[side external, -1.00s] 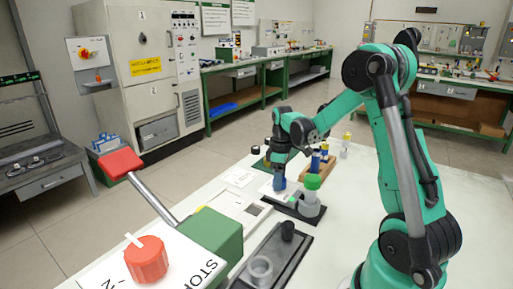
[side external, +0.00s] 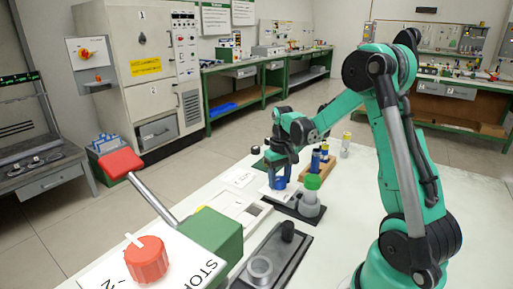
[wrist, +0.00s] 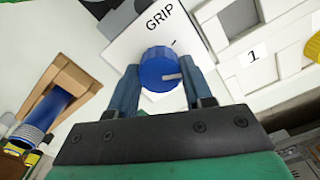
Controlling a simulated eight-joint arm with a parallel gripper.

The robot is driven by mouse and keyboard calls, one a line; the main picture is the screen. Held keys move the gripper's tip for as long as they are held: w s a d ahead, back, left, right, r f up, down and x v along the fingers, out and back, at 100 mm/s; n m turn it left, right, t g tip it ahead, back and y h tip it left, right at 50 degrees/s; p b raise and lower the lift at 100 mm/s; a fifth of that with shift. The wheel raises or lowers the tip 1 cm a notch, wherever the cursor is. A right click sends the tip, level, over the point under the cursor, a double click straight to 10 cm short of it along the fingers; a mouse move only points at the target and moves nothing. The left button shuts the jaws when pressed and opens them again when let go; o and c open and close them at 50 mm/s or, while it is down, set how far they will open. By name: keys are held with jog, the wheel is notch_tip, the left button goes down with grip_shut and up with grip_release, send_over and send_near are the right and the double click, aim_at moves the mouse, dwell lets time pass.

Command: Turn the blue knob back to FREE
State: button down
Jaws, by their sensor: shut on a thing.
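The blue knob (wrist: 157,66) stands on a white plate (wrist: 122,53) marked GRIP. Its white pointer line points right in the wrist view, and a short dark tick lies on the plate above and right of the knob. FREE is not readable in these frames. My gripper (wrist: 160,85) has its two dark blue fingers on either side of the knob, shut on it. In the side view my gripper (side external: 280,178) points down at the plate, and its fingers largely hide the knob.
A grey post with a green top (side external: 312,188) stands close right of my gripper. A wooden rack (wrist: 75,90) with blue-topped pieces is nearby. In the foreground are a red knob (side external: 146,260), a green box (side external: 215,232) and a red-handled lever (side external: 120,164).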

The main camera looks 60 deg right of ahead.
aim_at(280, 178)
jog(key=m, duration=0.5)
jog(key=shift+m, duration=0.3)
jog(key=m, duration=0.5)
jog(key=shift+m, duration=0.7)
jog(key=shift+c, duration=1.7)
grip_release()
jog(key=shift+r, duration=2.85)
